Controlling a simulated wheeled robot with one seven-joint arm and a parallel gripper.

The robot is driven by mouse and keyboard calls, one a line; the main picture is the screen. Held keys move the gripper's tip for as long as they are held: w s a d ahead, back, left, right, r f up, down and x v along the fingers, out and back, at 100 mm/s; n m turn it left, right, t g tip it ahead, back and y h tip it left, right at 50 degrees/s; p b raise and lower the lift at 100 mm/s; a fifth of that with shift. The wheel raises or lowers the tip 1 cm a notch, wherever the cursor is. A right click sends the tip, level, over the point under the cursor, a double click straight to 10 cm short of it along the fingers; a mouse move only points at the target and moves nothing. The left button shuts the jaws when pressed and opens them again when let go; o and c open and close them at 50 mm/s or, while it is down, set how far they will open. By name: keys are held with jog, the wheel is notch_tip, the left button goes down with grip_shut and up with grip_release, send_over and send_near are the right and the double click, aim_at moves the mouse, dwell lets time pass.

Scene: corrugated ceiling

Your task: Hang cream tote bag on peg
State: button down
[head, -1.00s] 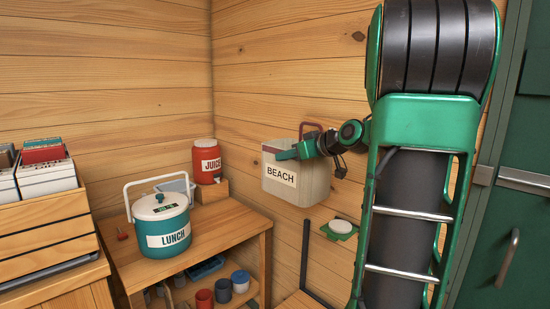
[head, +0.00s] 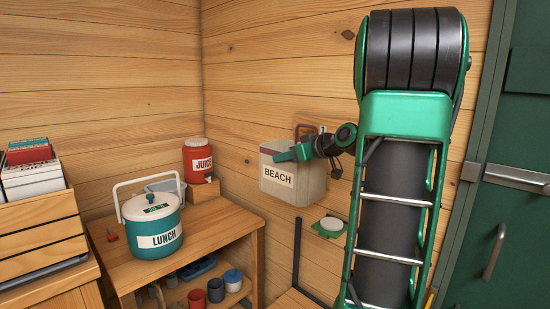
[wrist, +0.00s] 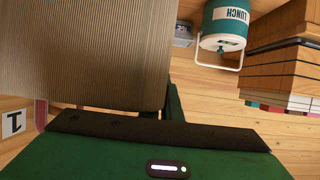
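The cream tote bag (head: 312,190), labelled BEACH, hangs upright in front of the plank wall, right of the corner. Its reddish handle stands up above its top edge. My gripper (head: 290,153) lies across the bag's upper front edge and appears shut on it, though the fingertips' contact is not clear. In the wrist view the bag's ribbed tan side (wrist: 85,50) fills the upper left, close to the gripper. I cannot make out the peg; the bag or my arm may hide it.
A wooden table (head: 225,222) holds a teal LUNCH cooler (head: 150,222) and a red JUICE jug (head: 198,150). A small green shelf with a white disc (head: 331,224) is below right of the bag. A dark green cabinet (head: 510,180) stands far right; a crate (head: 40,235) is far left.

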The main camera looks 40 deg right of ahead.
dwell(0.4)
jog(key=c, duration=1.9)
grip_release()
jog(key=v, duration=1)
jog(key=shift+s+r, duration=0.2)
jog(key=shift+s, duration=0.1)
jog(key=shift+a, duration=0.1)
